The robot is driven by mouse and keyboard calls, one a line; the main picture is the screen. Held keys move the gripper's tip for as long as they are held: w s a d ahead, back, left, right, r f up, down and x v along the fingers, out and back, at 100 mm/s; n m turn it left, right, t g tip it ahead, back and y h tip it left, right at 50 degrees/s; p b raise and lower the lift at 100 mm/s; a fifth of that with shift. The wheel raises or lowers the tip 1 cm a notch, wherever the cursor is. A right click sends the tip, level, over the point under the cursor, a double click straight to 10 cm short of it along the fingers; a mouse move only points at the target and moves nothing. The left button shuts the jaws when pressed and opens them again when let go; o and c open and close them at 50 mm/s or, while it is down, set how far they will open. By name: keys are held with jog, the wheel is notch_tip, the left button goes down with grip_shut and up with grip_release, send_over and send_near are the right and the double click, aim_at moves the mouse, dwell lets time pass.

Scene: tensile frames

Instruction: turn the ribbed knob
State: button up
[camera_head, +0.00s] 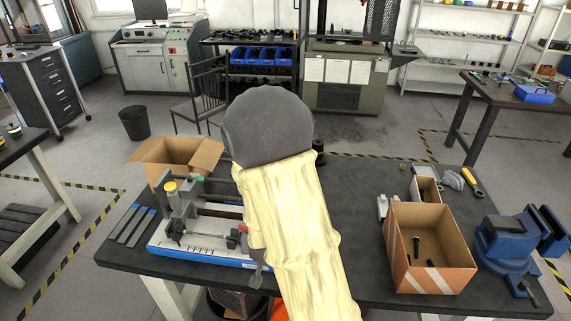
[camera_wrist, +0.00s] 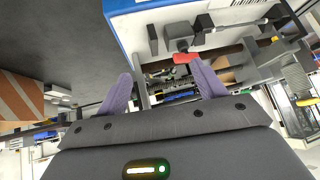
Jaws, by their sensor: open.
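A small tensile frame with a blue-edged white base (camera_head: 205,254) stands on the left part of the dark bench. It carries a grey upright, a yellow-topped round part (camera_head: 171,187) and a dark round knob-like part (camera_head: 175,231) low on its left side. I cannot make out ribs, so which part is the ribbed knob is unclear. In the wrist view the frame's base (camera_wrist: 170,18) appears upside down at the top, with a red-tipped lever (camera_wrist: 185,57) by the right finger. My gripper (camera_wrist: 161,68) is open, its purple fingers apart with nothing held between them. My arm hides it in the head view.
An open cardboard box (camera_head: 175,157) stands behind the frame. At the right are a carton with dark bolts (camera_head: 431,250) and a blue vise (camera_head: 508,243). Flat strips (camera_head: 131,225) lie at the bench's left end. The bench between my arm and the carton is mostly clear.

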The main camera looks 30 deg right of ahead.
jog(key=w+d+r+t+h+p, duration=0.1)
jog(key=d+r+t+h+p, duration=0.4)
jog(key=d+r+t+p, duration=0.2)
jog(key=shift+w+t+h+p, duration=0.15)
jog(key=shift+t+h+p, duration=0.15)
jog(key=shift+t+p, duration=0.45)
jog(key=shift+d+b, duration=0.1)
jog(key=shift+b, duration=0.2)
jog(key=b+x, duration=0.5)
jog(key=b, duration=0.5)
jog(key=shift+w+d+b, duration=0.1)
jog(key=shift+w+b, duration=0.15)
jog(key=shift+b, duration=0.05)
jog(key=p+x, duration=0.4)
jog(key=x, duration=0.7)
jog(key=shift+w+d+r, duration=0.2)
jog(key=shift+w, duration=0.05)
